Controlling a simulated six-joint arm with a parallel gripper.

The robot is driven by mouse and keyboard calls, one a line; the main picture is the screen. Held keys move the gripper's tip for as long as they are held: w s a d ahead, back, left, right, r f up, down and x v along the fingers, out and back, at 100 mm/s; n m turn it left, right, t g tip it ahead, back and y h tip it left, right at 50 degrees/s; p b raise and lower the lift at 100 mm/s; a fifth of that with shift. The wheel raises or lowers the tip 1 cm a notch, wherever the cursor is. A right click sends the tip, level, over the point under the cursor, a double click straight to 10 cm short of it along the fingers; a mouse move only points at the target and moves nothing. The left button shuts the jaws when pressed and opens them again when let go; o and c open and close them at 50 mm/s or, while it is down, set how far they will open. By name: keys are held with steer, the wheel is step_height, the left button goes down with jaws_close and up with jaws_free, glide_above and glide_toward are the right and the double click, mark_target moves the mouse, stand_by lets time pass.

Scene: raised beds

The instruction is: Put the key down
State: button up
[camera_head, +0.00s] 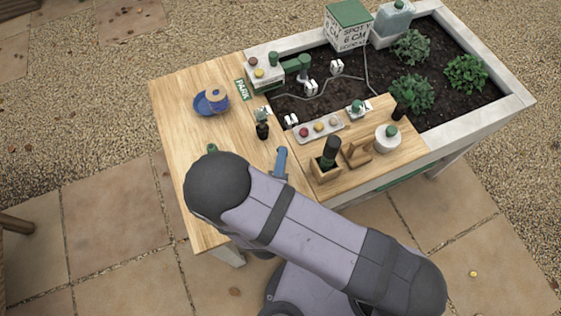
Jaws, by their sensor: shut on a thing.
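I cannot make out the key in this view. My gripper is not visible; my own arm crosses the lower middle and hides part of the wooden table (172,92) beneath it. A small green thing (212,148) shows just above my arm's dark joint, and a blue bar-shaped thing (281,162) sticks out on the other side. I cannot tell what either one is, or whether my gripper touches either.
A blue dish (212,102) stands at the table's back left. A green PARK sign (241,90), a small dark pot (262,131) and a tray with coloured knobs (318,127) lie to its right. A planter bed (471,113) and a wooden holder (326,172) stand farther right.

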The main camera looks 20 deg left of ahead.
steer(key=shift+f, duration=0.1)
steer(key=o, duration=1)
steer(key=shift+o, duration=0.2)
steer(key=shift+r, duration=0.2)
steer(key=p+v, duration=0.2)
steer(key=v, duration=0.3)
steer(key=shift+s+r+p, duration=0.1)
steer(key=shift+r+p, duration=0.05)
steer(key=shift+p, duration=0.2)
steer(key=shift+p+v, duration=0.4)
steer(key=shift+v, duration=0.7)
